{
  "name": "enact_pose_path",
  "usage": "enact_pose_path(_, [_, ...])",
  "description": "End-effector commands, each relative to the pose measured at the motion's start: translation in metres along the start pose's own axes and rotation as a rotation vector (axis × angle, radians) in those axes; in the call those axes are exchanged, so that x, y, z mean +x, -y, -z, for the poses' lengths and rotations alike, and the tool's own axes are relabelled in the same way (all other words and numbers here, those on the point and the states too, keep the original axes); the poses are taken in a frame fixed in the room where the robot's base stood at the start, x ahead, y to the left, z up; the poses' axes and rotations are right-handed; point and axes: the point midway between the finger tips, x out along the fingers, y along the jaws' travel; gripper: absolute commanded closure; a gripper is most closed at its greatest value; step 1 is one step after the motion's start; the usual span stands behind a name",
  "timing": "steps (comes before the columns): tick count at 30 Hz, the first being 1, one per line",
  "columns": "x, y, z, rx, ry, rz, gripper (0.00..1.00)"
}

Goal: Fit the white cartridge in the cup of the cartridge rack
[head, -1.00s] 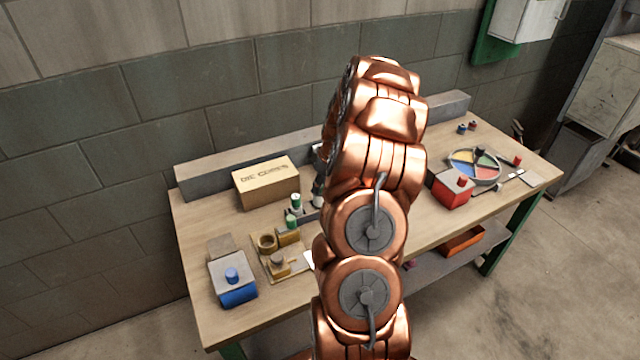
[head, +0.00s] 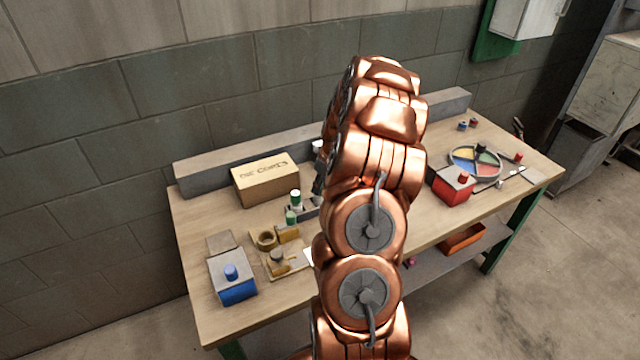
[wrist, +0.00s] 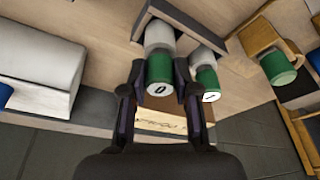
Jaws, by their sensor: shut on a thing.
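My gripper (wrist: 158,68) is shut on a white cartridge (wrist: 160,36) with a green end marked 0. The held cartridge is beside the grey cartridge rack (wrist: 190,20) in the wrist view. Its lower end meets the rack's edge in the picture; whether it is seated in a cup I cannot tell. A similar cartridge marked 1 (wrist: 205,80) stands just right of it, and it also shows in the head view (head: 295,197). In the head view my copper arm hides the held cartridge and most of the rack (head: 300,212).
Another green-ended cartridge (wrist: 278,68) is by a wooden fixture (wrist: 258,42). A cardboard box (head: 266,181) stands behind the rack. A blue-and-grey box (head: 236,288) is at the front left. A red box (head: 453,190) and a round coloured tray (head: 475,163) are to the right.

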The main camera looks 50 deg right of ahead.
Motion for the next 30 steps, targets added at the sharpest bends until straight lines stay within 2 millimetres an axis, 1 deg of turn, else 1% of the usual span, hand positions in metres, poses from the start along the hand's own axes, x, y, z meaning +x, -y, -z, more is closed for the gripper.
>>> enact_pose_path(24, [0.012,0.0,-0.003,0.0,0.0,0.0,1.0])
enact_pose_path(25, [0.011,0.0,-0.003,0.0,0.0,0.0,0.67])
enact_pose_path(30, [0.011,0.0,-0.003,0.0,0.0,0.0,0.49])
